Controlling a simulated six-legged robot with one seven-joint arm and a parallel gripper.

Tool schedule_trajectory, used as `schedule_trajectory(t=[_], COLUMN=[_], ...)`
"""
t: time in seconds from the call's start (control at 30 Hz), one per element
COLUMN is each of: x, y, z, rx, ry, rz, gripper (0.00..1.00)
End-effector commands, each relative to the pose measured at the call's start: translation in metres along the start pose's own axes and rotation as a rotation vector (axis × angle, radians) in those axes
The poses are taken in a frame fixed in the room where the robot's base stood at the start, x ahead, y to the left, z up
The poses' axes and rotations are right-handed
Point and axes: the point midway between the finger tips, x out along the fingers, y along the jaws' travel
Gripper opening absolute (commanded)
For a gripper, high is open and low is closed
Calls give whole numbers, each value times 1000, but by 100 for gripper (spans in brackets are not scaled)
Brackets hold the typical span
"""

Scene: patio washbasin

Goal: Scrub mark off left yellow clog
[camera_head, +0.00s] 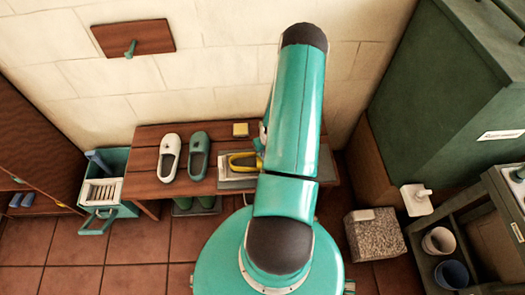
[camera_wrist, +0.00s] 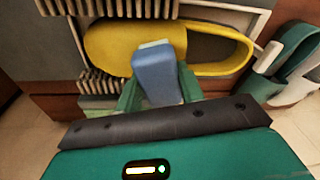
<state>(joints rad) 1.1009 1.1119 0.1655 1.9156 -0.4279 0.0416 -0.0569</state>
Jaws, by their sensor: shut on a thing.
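A yellow clog (camera_wrist: 110,45) lies across the wrist view, its closed toe to the left and its opening to the right. In the head view the yellow clog (camera_head: 236,160) rests on a grey tray (camera_head: 228,185) on the bench, partly covered by my arm. My gripper (camera_wrist: 158,85) is shut on a blue block (camera_wrist: 157,78) with a pale end. The block overlaps the middle of the clog in the wrist view; I cannot tell whether they touch. No mark on the clog can be made out. My gripper is mostly hidden by my arm in the head view.
A white clog (camera_head: 169,165) and a grey-green clog (camera_head: 198,163) stand left on the wooden bench (camera_head: 150,187). A yellow block (camera_head: 240,129) lies at its back. A teal crate (camera_head: 118,160) is left, a stone block (camera_head: 375,240) right. Ribbed pieces (camera_wrist: 98,100) border the yellow clog.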

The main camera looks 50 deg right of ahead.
Motion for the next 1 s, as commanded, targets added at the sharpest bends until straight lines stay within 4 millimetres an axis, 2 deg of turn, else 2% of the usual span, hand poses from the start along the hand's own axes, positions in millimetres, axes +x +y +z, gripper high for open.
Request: schedule_trajectory(t=[0.2, 0.33, 0.83, 1.0], x=[-3, -3, 2, 3], y=[13, 15, -11, -14], z=[4, 4, -4, -4], rx=[1, -1, -2, -1], ry=[1, 1, 1, 1], rz=[0, 0, 0, -1], gripper=[20, 20, 20, 20])
